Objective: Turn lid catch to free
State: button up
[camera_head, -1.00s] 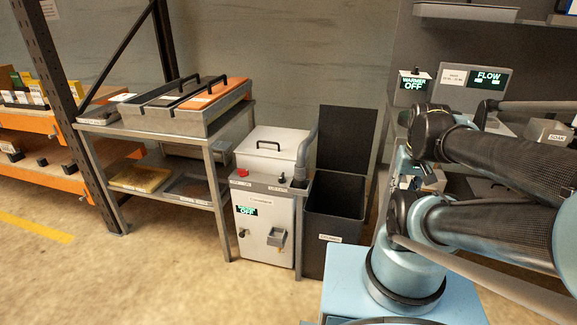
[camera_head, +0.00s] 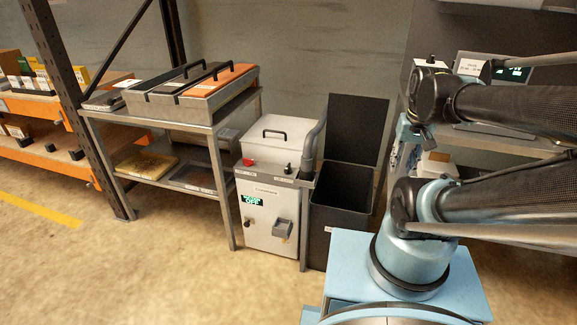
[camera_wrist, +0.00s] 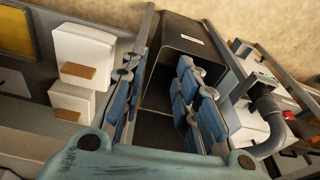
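The white cleaner cabinet (camera_head: 270,215) stands left of a dark open bin in the head view. Its white lid (camera_head: 275,140) with a black handle (camera_head: 274,133) is down. On the ledge in front of the lid are a red knob (camera_head: 248,162) and a small black knob (camera_head: 288,170); I cannot read which is the lid catch. In the wrist view the cabinet (camera_wrist: 242,98) is at the right, with the red knob (camera_wrist: 288,115) showing. My gripper (camera_wrist: 160,88) is open and empty, its blue-padded fingers apart over the bin area, clear of the cabinet.
A grey hose (camera_head: 309,148) rises at the cabinet's right. The dark bin (camera_head: 340,230) stands beside it with its tall back panel (camera_head: 356,130). A metal table (camera_head: 215,125) with trays is at the left. Open floor (camera_head: 150,285) lies in front.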

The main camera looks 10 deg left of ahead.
jog(key=w+a+r, duration=0.4)
jog(key=w+a, duration=0.3)
jog(key=w, duration=0.2)
jog(key=m+g, duration=0.1)
jog(key=g, duration=0.1)
send_over(288, 165)
notch_tip(288, 165, down, 7)
notch_tip(288, 165, down, 17)
jog(key=shift+s+r, duration=0.1)
jog(key=shift+r, duration=0.05)
grip_shut()
